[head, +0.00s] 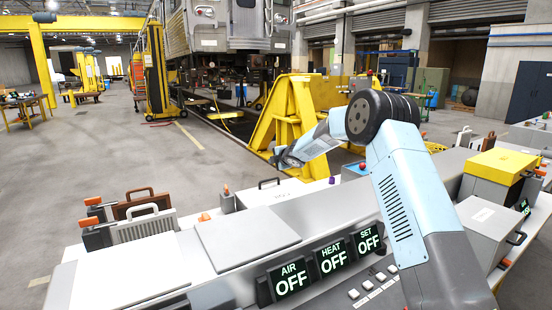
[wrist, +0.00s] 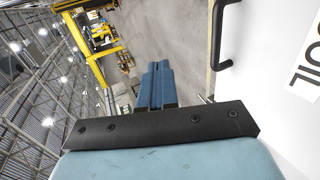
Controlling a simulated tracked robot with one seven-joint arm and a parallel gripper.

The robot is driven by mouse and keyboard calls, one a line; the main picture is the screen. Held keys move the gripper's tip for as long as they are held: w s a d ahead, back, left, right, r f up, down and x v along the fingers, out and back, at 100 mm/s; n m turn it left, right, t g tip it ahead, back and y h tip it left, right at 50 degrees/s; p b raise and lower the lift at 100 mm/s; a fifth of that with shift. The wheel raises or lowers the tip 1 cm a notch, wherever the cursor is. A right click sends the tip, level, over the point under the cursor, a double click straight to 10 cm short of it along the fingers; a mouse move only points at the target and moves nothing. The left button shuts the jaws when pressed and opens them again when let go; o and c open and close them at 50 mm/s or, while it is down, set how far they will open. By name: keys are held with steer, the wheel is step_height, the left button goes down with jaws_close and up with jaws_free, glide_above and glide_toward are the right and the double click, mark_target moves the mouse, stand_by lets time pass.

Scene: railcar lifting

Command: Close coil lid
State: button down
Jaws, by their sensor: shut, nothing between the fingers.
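A white panel (head: 290,192) with small dark lettering and a black handle (head: 268,183) at its top left lies beyond the grey console in the head view. In the wrist view, a white panel (wrist: 285,110) fills the right side, with a label (wrist: 308,70) reading "COIL" and a black handle (wrist: 222,35). I cannot tell how far the lid is tilted. My gripper (head: 286,160) is just above and beyond the panel's handle in the head view. Its blue fingers (wrist: 156,82) are together, left of the handle in the wrist view, apart from it and empty.
The console has AIR, HEAT and SET displays (head: 325,262), all reading OFF. A grey flat lid (head: 245,238) lies on it. White (head: 146,226) and brown (head: 140,204) handled panels stand left. A yellow-topped box (head: 500,168) is right. Yellow lifting equipment (head: 290,115) stands behind.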

mark_target(268, 186)
steer(key=shift+g+h, duration=0.4)
steer(key=shift+g, duration=0.3)
steer(key=shift+w+a+f, duration=0.35)
steer(key=shift+w+f, duration=0.2)
steer(key=shift+f, duration=0.35)
steer(key=shift+w+a+f, duration=0.4)
steer(key=shift+w+f, duration=0.1)
steer(key=shift+f, duration=0.45)
steer(key=shift+w+a+f, duration=0.35)
steer(key=shift+w+f, duration=0.2)
steer(key=shift+f, duration=0.35)
steer(key=shift+w+a+f, duration=0.15)
steer(key=shift+w+f, duration=0.05)
steer(key=shift+f, duration=0.4)
steer(key=shift+w+a+f, duration=0.1)
steer(key=shift+w+f, duration=0.1)
steer(key=shift+f, duration=0.4)
steer(key=shift+f, duration=0.1)
